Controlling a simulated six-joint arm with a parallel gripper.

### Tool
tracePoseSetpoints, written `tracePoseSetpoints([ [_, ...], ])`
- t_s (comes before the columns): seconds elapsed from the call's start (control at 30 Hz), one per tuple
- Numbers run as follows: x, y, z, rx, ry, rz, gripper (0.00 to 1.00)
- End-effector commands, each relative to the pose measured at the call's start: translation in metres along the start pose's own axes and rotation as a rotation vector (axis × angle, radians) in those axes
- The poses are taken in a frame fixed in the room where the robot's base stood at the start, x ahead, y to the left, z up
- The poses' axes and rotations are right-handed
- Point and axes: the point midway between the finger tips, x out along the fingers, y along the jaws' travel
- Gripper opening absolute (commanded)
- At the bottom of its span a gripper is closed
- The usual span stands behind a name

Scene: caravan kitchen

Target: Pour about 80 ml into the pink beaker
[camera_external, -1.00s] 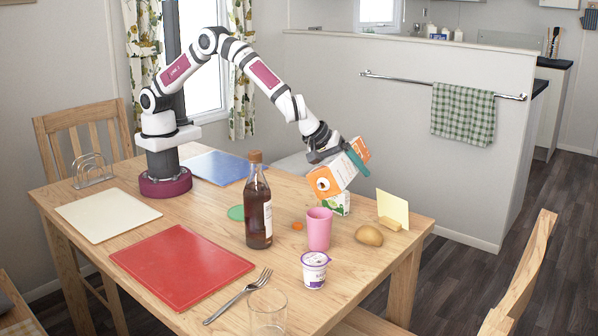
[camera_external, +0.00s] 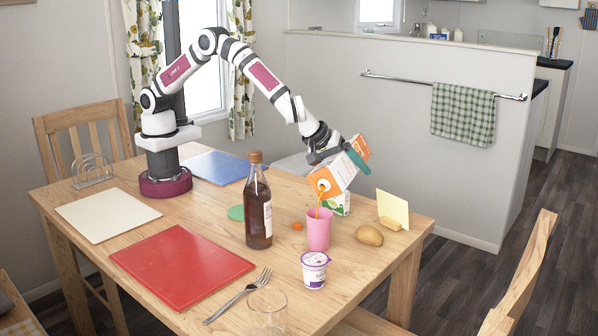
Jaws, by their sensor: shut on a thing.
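The pink beaker (camera_external: 319,232) stands upright on the table near its right side. My gripper (camera_external: 345,157) is shut on an orange and white carton (camera_external: 335,177) and holds it tilted above the beaker, its spout end low and to the left. A thin orange stream (camera_external: 318,204) runs from the carton down into the beaker's mouth. The level inside the beaker is hidden by its wall.
A tall brown bottle (camera_external: 257,205) stands left of the beaker, and a yogurt pot (camera_external: 314,270) in front of it. A potato (camera_external: 369,235) lies to its right. A clear glass (camera_external: 267,308) is at the front edge.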

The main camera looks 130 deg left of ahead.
Motion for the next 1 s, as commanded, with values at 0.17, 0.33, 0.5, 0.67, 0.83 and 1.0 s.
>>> tracePoseSetpoints([
  [0.17,0.0014,0.0002,-0.0035,0.001,0.003,0.002,0.07],
  [0.33,0.0025,0.0003,-0.0056,0.003,0.007,0.003,0.07],
  [0.5,0.0036,0.0005,-0.0078,0.005,0.011,0.003,0.07],
  [0.67,0.0037,0.0007,-0.0084,0.008,0.015,0.005,0.07],
  [0.83,0.0036,0.001,-0.0089,0.011,0.02,0.006,0.07],
  [1.0,0.0031,0.0014,-0.0093,0.013,0.025,0.007,0.07],
])
